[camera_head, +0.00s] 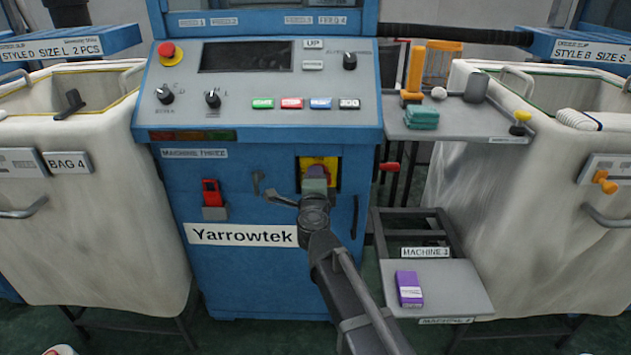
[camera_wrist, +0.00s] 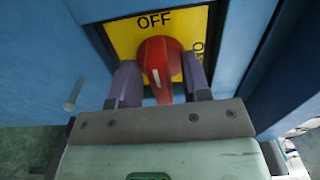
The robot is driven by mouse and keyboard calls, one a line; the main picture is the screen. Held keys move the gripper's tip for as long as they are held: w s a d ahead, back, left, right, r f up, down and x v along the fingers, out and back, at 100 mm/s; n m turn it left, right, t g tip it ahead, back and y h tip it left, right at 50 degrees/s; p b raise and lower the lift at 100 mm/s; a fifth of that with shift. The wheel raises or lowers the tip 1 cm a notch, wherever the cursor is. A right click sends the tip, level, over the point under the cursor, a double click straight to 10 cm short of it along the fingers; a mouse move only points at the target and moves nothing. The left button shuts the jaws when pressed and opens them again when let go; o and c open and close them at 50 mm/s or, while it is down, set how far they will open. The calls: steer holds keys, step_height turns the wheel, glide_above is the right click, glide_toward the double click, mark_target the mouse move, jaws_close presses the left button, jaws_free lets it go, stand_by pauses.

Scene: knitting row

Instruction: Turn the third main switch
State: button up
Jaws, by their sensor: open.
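The main switch shows in the wrist view as a red rotary knob (camera_wrist: 161,62) on a yellow plate (camera_wrist: 122,36) marked OFF at the top. The second label at the right is partly hidden. In the head view the yellow plate (camera_head: 327,162) sits on the blue machine labelled MACHINE THREE (camera_head: 194,153), and my gripper hides the knob there. My gripper (camera_wrist: 161,85) is open, with one purple-grey finger on each side of the knob. I cannot tell whether the fingers touch it. It also shows in the head view (camera_head: 315,180).
A control panel (camera_head: 270,115) with knobs and buttons juts out above the plate. A side shelf (camera_head: 450,122) and a lower shelf with a purple box (camera_head: 409,289) stand at the right. Large bags (camera_head: 85,200) flank the machine. A red lock-like piece (camera_head: 211,192) hangs left of the plate.

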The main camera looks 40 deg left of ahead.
steer(key=v, duration=1)
steer(key=shift+s+d, duration=0.2)
steer(key=shift+s, duration=0.05)
steer(key=shift+a, duration=0.1)
